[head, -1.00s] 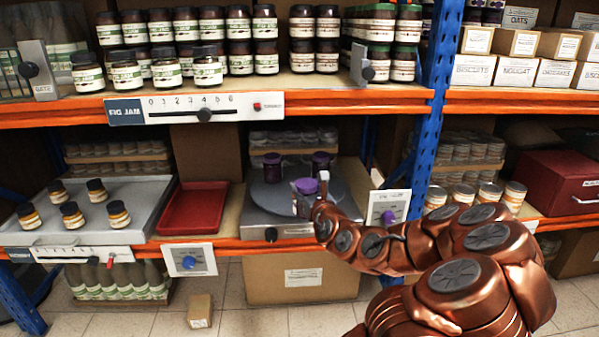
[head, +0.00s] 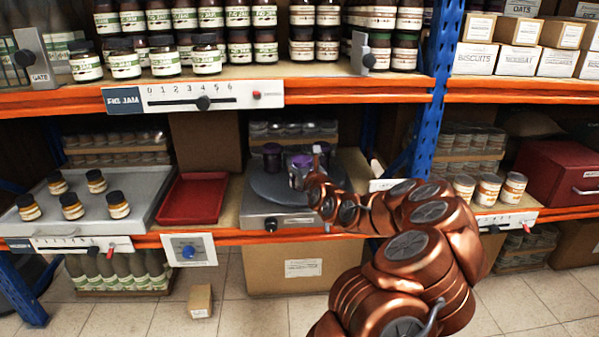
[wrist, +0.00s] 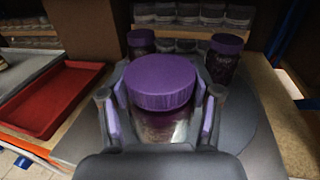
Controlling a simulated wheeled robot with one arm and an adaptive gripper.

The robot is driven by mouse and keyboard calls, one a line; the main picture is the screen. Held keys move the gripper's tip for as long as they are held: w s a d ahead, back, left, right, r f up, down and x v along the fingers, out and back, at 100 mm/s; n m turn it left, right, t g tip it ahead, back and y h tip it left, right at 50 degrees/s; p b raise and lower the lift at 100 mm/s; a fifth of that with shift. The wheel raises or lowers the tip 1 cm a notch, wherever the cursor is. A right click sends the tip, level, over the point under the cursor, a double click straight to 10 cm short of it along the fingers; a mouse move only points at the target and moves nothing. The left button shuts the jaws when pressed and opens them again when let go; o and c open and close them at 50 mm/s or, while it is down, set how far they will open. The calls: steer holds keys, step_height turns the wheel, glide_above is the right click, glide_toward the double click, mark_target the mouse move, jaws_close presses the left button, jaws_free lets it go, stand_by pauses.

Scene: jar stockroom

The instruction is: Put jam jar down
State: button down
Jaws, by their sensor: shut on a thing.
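My gripper (wrist: 160,122) is shut on a jam jar (wrist: 162,85) with a purple lid and a glass body, held upright between the two fingers. The held jar (head: 300,166) is over the grey round turntable (head: 262,189) in the head view. Whether its base touches the turntable is hidden. Two more purple-lidded jars stand farther back on the turntable, one at the left (wrist: 141,43) and one at the right (wrist: 224,58). In the head view the left one (head: 272,158) is clear, and the right one is hidden behind the held jar and gripper.
A red tray (head: 194,199) lies left of the turntable. A grey tray with several dark-lidded jars (head: 72,206) is farther left. A blue shelf post (head: 433,130) stands to the right. The upper shelf (head: 330,84) with fig jam jars overhangs.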

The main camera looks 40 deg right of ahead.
steer(key=shift+d+b+x, duration=0.25)
steer(key=shift+b+x, duration=0.1)
steer(key=shift+x, duration=1.2)
steer(key=shift+s+f+b, duration=0.1)
steer(key=shift+f+b, duration=0.75)
steer(key=shift+f, duration=1.1)
steer(key=shift+r, duration=0.1)
steer(key=shift+c, duration=1.2)
jaws_free()
